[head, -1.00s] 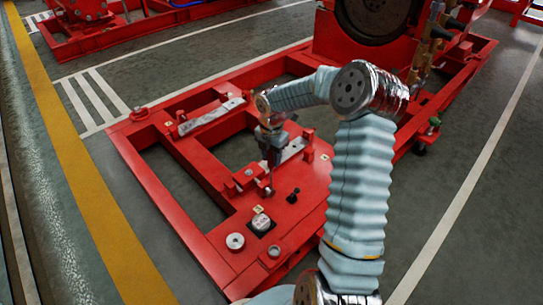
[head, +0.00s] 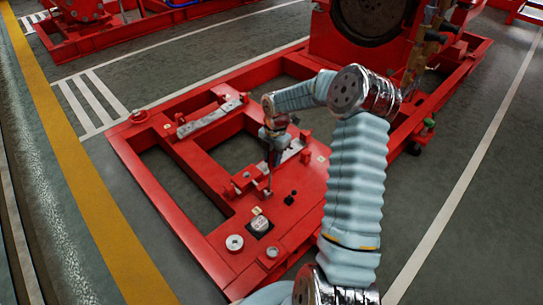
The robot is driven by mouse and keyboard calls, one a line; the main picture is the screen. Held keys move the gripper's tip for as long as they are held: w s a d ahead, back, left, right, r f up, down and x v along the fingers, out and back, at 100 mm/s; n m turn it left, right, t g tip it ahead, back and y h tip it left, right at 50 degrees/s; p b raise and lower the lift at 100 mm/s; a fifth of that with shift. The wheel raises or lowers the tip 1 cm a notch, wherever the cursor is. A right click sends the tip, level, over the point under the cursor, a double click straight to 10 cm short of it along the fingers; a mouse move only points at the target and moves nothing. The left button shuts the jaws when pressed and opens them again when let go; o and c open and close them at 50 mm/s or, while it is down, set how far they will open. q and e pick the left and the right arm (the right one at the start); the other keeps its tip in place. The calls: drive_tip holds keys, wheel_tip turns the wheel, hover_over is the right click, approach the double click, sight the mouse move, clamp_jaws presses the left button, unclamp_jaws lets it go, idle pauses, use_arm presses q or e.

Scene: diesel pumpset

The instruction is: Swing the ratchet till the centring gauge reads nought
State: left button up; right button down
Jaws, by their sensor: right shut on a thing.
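My right gripper (head: 275,144) reaches over the red base frame (head: 202,168) from the right and points down. It is shut on a slim dark upright piece that looks like the ratchet's handle (head: 269,178); its lower end meets the red plate. The fingers and the held part are small, and the grip is partly hidden. A small block with a pale top (head: 260,223), perhaps the centring gauge, sits on the plate nearer me. Its reading is too small to make out. My left gripper is not in view.
A pale round disc (head: 234,243) and a small black knob (head: 290,198) are on the plate near the block. A pale bar (head: 208,117) lies on the frame at the far left. A large red machine (head: 352,35) stands behind.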

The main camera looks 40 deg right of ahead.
drive_tip(key=c, duration=0.9)
unclamp_jaws()
drive_tip(key=r, duration=0.4)
drive_tip(key=r+p, duration=0.1)
drive_tip(key=r, duration=0.4)
drive_tip(key=d+r+p, duration=0.1)
drive_tip(key=r, duration=0.3)
drive_tip(key=shift+d+r, duration=0.1)
drive_tip(key=shift+r, duration=0.3)
